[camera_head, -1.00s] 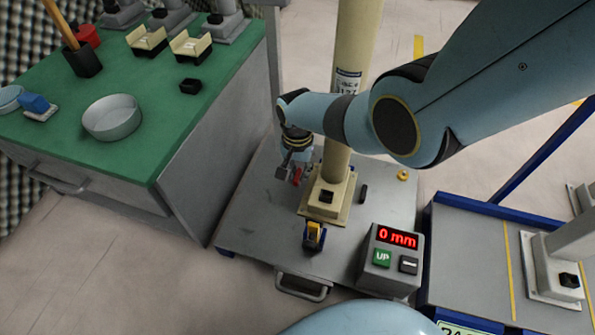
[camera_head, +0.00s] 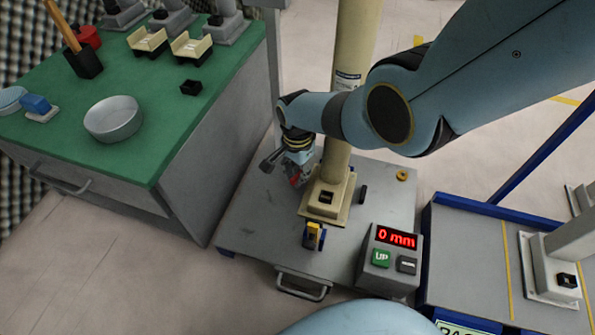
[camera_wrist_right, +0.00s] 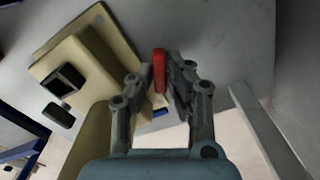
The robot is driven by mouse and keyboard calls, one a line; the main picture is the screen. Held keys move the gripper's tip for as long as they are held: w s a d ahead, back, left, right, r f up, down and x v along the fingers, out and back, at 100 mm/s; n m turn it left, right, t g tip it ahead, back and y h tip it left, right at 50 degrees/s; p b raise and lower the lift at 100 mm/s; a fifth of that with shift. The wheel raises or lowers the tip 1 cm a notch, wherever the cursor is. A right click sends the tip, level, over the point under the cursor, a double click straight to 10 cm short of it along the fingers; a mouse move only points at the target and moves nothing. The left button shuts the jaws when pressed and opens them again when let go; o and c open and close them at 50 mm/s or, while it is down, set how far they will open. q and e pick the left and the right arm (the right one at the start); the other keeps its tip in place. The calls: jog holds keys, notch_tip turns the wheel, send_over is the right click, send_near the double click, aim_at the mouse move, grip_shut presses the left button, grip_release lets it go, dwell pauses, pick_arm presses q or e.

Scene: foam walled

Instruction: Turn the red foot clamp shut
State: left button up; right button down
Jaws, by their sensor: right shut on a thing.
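The red foot clamp (camera_head: 294,181) is at the left side of the cream post foot (camera_head: 338,190) on the grey plate. It shows as a red bar (camera_wrist_right: 159,66) in the right wrist view, between the finger pads. My right gripper (camera_head: 287,172) reaches down beside the post; in the wrist view its fingers (camera_wrist_right: 160,80) are closed on the red clamp. The fingers hide part of the clamp, so its exact angle is hard to tell. My left gripper is not in view.
A cream post (camera_head: 352,70) rises from the foot, close to my right arm. A control box (camera_head: 388,262) reading 0 mm stands at the plate's front right. A green-topped bench (camera_head: 160,110) stands at the left.

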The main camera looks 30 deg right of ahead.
jog(key=shift+m, duration=1)
jog(key=m, duration=0.2)
jog(key=shift+m, duration=0.3)
jog(key=m, duration=0.4)
jog(key=shift+m, duration=0.3)
jog(key=m, duration=0.2)
jog(key=shift+m, duration=0.3)
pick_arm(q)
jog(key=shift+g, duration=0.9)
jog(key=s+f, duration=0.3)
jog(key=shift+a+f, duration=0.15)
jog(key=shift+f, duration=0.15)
pick_arm(e)
jog(key=shift+m, duration=0.6)
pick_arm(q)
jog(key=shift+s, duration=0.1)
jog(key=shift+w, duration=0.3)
pick_arm(e)
jog(key=c, duration=1.3)
grip_release()
